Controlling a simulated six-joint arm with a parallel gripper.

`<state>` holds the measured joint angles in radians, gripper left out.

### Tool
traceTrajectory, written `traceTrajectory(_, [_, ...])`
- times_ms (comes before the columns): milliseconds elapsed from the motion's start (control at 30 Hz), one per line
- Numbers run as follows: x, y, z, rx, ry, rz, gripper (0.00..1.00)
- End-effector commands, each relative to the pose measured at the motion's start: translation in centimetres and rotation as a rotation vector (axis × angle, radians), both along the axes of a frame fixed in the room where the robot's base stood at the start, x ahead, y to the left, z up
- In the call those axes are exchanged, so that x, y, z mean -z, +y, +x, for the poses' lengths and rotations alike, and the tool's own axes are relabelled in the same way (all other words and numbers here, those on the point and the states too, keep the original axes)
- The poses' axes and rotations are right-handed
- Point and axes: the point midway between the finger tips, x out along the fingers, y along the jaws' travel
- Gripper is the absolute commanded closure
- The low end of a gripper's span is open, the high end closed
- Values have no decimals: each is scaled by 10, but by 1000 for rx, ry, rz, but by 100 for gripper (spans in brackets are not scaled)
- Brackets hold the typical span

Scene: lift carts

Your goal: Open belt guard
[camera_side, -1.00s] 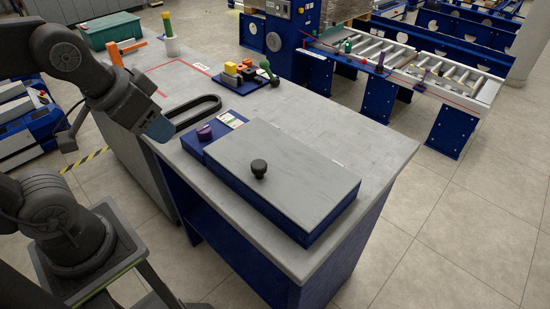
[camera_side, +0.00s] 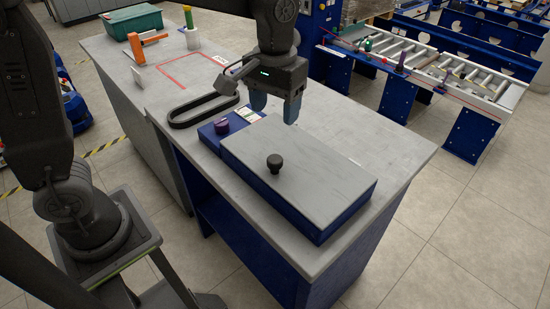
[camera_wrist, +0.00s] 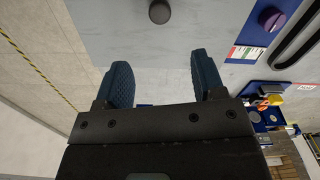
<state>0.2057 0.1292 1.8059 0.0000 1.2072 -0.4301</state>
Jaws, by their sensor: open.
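The belt guard (camera_side: 315,170) is a blue box with a flat grey lid, lying closed on the grey workbench. A round black knob (camera_side: 274,162) stands on the lid near its front edge; the knob also shows at the top of the wrist view (camera_wrist: 160,11). My gripper (camera_side: 275,108) is open and empty, pointing down above the far left end of the lid, apart from the knob. In the wrist view my two blue fingertips (camera_wrist: 160,75) are spread, with the grey lid beyond them.
A purple knob (camera_side: 222,126) sits on the blue base left of the lid. A black belt loop (camera_side: 203,109) lies beside it. An orange tool (camera_side: 143,46), a green bin (camera_side: 133,21) and a green-and-white post (camera_side: 190,30) stand at the back left. The bench's right end is clear.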

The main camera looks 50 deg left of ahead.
Motion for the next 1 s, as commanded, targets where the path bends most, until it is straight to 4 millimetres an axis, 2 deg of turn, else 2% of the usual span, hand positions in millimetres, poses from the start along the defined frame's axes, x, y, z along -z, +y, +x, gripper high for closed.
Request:
traceTrajectory(167, [19, 0, 0, -1, 4, 1, 37])
traceTrajectory(500, [88, 0, -1, 0, 5, 1, 37])
traceTrajectory(700, [120, 0, -1, 0, 4, 1, 37])
traceTrajectory(833, [132, 0, 0, 0, 1, 0, 37])
traceTrajectory(1000, [137, 0, 0, 0, 0, 0, 37])
